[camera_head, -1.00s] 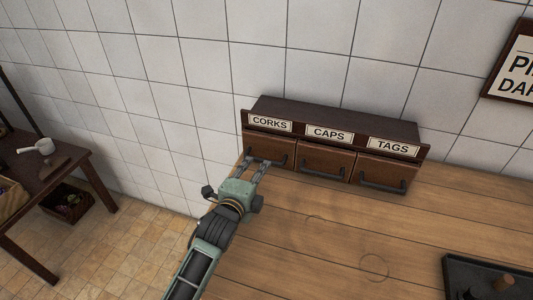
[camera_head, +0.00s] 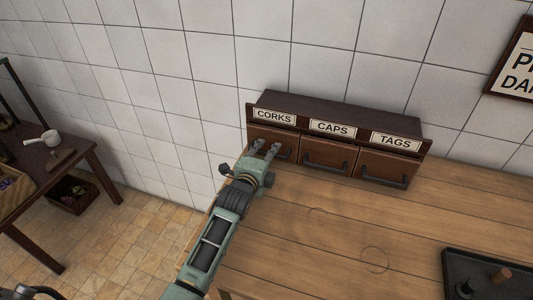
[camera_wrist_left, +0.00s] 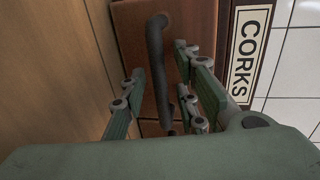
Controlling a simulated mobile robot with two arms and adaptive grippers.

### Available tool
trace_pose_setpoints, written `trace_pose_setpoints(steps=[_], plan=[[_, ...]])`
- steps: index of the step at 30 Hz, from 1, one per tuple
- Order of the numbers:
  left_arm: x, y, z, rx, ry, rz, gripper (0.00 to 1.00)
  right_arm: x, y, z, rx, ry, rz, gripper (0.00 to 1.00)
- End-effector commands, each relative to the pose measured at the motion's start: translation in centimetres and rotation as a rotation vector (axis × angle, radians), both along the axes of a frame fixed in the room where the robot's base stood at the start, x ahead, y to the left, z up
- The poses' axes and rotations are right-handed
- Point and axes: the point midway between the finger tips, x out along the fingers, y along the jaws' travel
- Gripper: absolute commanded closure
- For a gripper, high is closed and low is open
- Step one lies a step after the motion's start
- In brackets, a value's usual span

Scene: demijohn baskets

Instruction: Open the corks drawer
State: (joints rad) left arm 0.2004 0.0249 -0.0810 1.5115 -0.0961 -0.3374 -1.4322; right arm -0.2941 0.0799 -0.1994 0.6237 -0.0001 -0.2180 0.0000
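The corks drawer (camera_head: 264,138) is the leftmost of three brown drawers in a dark wooden cabinet, under a CORKS label (camera_head: 274,116). It looks shut, its front in line with the others. My left gripper (camera_head: 268,147) is at the drawer's front, partly hiding it and its handle. In the left wrist view, the dark bar handle (camera_wrist_left: 157,60) runs between the two green fingers. The fingers stand apart on either side of the bar, with a gap visible. The gripper is open. My right gripper is not in view.
The caps drawer (camera_head: 327,154) and tags drawer (camera_head: 387,167) are to the right, with similar bar handles. The wooden worktop (camera_head: 330,225) before them is mostly clear. A dark tray (camera_head: 452,275) lies at lower right. A tiled wall (camera_head: 340,50) stands behind.

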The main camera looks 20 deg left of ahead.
Motion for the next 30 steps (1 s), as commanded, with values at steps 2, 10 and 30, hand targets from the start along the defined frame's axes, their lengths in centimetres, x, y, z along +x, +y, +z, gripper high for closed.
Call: trace_pose_setpoints(steps=[2, 10, 30], plan=[[0.0, 0.0, 0.0, 0.0, 0.0, 0.0, 0.81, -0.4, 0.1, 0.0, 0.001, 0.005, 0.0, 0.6], [0.0, 0.0, 0.0, 0.0, 0.001, 0.0, 1.0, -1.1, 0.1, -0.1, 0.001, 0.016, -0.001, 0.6], [-3.6, 0.2, 0.2, 0.003, 0.009, 0.002, 1.0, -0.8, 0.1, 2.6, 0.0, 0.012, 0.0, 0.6]])
